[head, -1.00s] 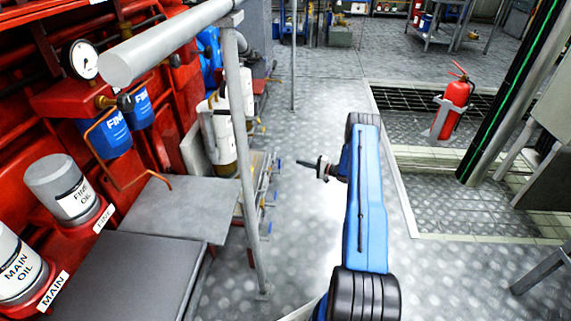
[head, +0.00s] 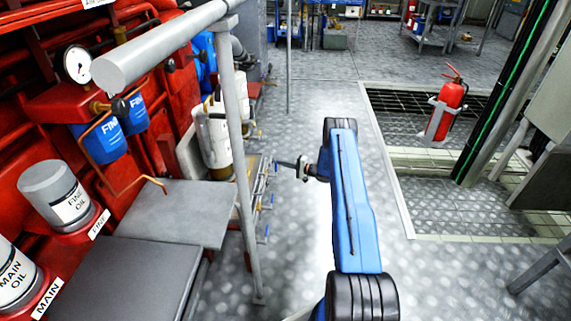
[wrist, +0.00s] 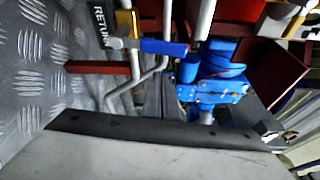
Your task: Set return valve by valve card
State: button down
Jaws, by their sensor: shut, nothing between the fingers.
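My gripper (head: 281,163) is shut and empty at the end of my blue arm, pointing left at the pipe rack beside the red machine. In the wrist view a black label reading RETURN (wrist: 101,20) stands beside a blue valve lever (wrist: 165,46) on grey pipework. The lever lies nearly level across that picture, and I see no finger touching it. In the head view several small blue levers, one of them here (head: 271,201), line the pipe rack (head: 257,195). I cannot tell which is the return valve there. No valve card can be made out.
A fire extinguisher (head: 444,108) stands at the right. The metal floor (head: 310,240) near my arm is clear.

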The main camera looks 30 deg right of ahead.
jog(key=shift+s+a+r, duration=0.15)
jog(key=shift+s+a, duration=0.75)
jog(key=shift+s, duration=0.2)
